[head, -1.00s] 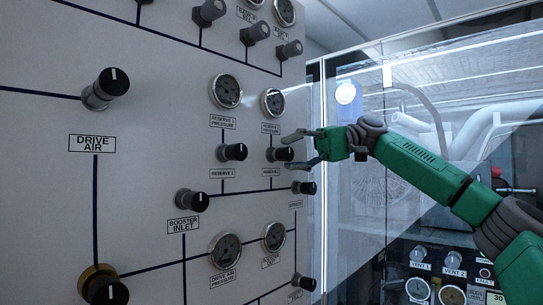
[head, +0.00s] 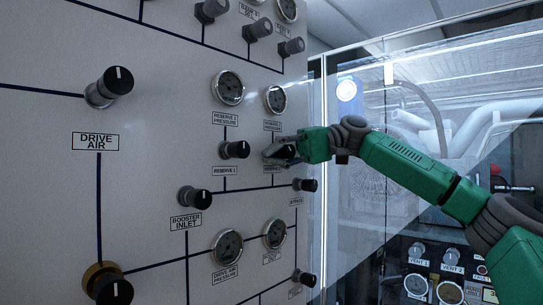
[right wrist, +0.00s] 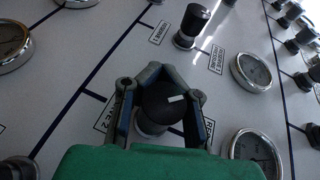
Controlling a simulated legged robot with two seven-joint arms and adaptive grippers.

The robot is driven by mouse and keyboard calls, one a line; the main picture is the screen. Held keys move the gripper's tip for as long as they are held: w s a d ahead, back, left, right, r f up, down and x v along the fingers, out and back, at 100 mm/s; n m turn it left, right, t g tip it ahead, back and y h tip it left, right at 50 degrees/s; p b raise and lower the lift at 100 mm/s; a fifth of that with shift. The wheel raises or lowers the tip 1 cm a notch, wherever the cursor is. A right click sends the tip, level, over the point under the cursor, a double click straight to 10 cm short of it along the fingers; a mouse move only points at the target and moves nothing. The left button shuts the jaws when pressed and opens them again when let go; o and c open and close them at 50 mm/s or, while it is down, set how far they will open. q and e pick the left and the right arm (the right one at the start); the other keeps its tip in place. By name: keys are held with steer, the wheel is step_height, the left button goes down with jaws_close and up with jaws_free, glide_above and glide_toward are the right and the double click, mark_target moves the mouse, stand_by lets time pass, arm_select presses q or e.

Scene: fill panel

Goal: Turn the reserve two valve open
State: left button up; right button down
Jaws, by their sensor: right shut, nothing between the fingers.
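The reserve two valve is a black knob (head: 289,151) on the grey panel, below the reserve two gauge (head: 276,99). My right gripper (head: 272,152) is at this knob, coming from the right, and hides part of it. In the right wrist view the black knob (right wrist: 160,104) has a short white mark, lying nearly crosswise. The fingers of my right gripper (right wrist: 163,85) show along both sides of the knob. The gripper is shut, with no firm hold on the knob to be seen. My left gripper is not in view.
The reserve one knob (head: 234,150) is close to the left of my right gripper. A smaller black knob (head: 306,185) is just below. Gauges and more knobs cover the panel. A clear pane and a second console (head: 440,265) stand to the right.

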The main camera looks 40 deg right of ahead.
steer(key=shift+d+r, duration=0.1)
steer(key=shift+r, duration=0.2)
